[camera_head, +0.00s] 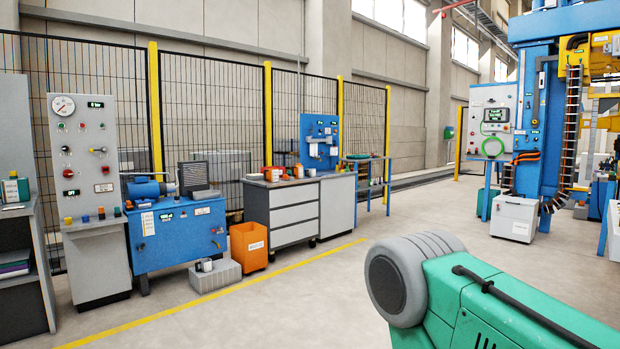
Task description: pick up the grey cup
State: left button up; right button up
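I cannot make out a grey cup for certain. Several small containers, orange, white and dark, stand on the top of the grey drawer workbench (281,208), too small to tell apart. Neither of my grippers shows in the head view.
A green housing (480,305) with a grey round end fills the lower right foreground. A blue machine (178,236), a grey control panel (91,190) and an orange bin (248,247) line the left. Open floor (300,290) lies beyond the yellow line.

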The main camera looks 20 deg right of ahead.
aim_at(309, 172)
jog(key=i+l+z, duration=0.35)
jog(key=i, duration=0.85)
jog(key=i+l+z, duration=0.15)
jog(key=i+z, duration=0.25)
jog(key=i, duration=3.55)
